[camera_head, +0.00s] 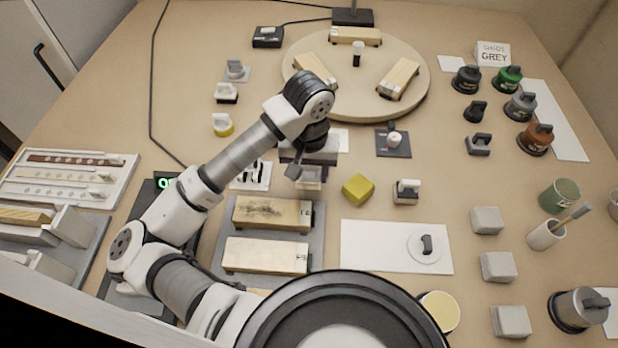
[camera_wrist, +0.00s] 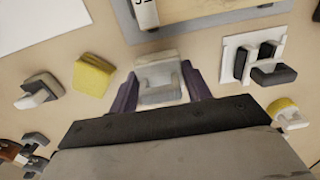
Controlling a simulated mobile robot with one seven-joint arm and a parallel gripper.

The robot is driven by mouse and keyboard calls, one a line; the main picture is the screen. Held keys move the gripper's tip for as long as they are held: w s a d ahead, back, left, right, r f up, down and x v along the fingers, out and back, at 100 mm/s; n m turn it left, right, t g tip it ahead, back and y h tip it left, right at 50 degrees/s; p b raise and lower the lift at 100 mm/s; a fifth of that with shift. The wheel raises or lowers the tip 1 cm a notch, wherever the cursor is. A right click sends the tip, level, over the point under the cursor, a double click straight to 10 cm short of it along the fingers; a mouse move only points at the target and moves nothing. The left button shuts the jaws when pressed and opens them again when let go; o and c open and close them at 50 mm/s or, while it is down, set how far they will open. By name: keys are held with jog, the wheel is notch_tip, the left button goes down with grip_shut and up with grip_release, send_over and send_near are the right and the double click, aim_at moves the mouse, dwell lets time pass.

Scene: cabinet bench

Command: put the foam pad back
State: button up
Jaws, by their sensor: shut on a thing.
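My gripper (camera_head: 308,170) is low over the middle of the bench, and it also shows in the wrist view (camera_wrist: 160,92). Its two fingers are shut on a pale grey block with a raised handle (camera_wrist: 160,78). In the head view this pale block (camera_head: 310,183) is partly hidden by my gripper; I cannot tell whether it touches the bench. It may be the foam pad; its material is not clear. A plain yellow block (camera_head: 358,189) lies apart, right of my gripper, and shows in the wrist view (camera_wrist: 93,75).
A grey tray (camera_head: 318,245) with wooden blocks lies in front of my gripper. A round turntable (camera_head: 345,62) stands behind. A white sheet (camera_head: 370,250) is mostly bare.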

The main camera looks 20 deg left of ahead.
jog(key=shift+f, duration=1.75)
jog(key=shift+f, duration=0.15)
jog(key=o, duration=0.9)
jog(key=shift+r+p, duration=0.35)
notch_tip(320, 180, up, 12)
jog(key=shift+f+b, duration=0.15)
jog(key=shift+b, duration=1.1)
